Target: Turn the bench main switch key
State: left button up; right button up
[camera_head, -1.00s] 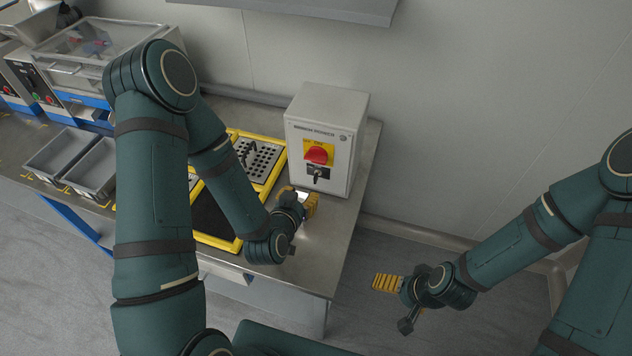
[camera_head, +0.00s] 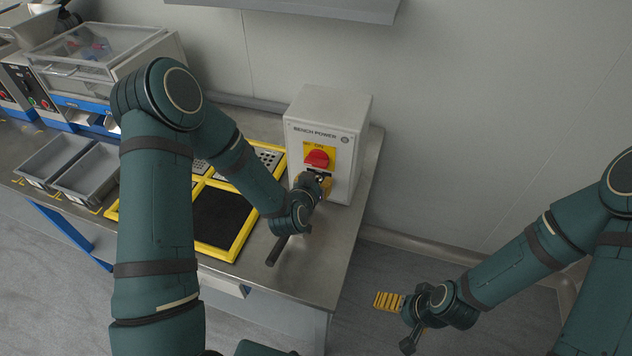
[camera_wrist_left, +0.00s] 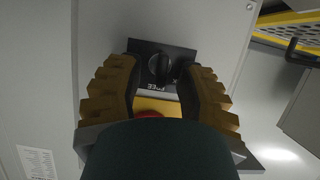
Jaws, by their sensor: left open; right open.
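The grey bench power box (camera_head: 312,108) stands at the right end of the bench with a red rotary knob (camera_head: 317,158) on a yellow plate. The main switch key (camera_wrist_left: 159,69) sits on a black plate (camera_wrist_left: 145,50) beside the knob, which shows only as a sliver (camera_wrist_left: 150,114) in the left wrist view. My left gripper (camera_head: 318,184) is at the box front, its open yellow fingers on either side of the key with gaps visible. In the head view the gripper largely hides the key. My right gripper (camera_head: 388,301) is open and empty, off the bench over the floor.
A yellow-framed tray (camera_head: 238,243) with a black mat lies left of the box. Two grey bins (camera_head: 90,192) and a clear-lidded machine (camera_head: 95,50) stand further left. A wall is behind.

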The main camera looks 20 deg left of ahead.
pick_arm(q)
grip_shut()
dwell(0.4)
jog(key=shift+a+f+n+h+b, duration=0.2)
jog(key=shift+n+h+b, duration=0.2)
jog(key=shift+n+b, duration=0.4)
jog(key=shift+r+n+h+b, duration=0.1)
jog(key=shift+n+h+b, duration=0.3)
jog(key=shift+n, duration=0.1)
jog(key=n+h, duration=0.2)
jog(key=n, duration=0.2)
jog(key=shift+a+n+t+h, duration=0.3)
jog(key=shift+h, duration=0.1)
jog(key=n, duration=0.1)
jog(key=n+t+h, duration=0.1)
jog(key=n, duration=0.1)
jog(key=shift+f+h, duration=0.3)
jog(key=shift+f, duration=0.05)
jog(key=shift+n+t+h, duration=0.3)
jog(key=shift+n+t, duration=0.3)
jog(key=shift+n, duration=0.9)
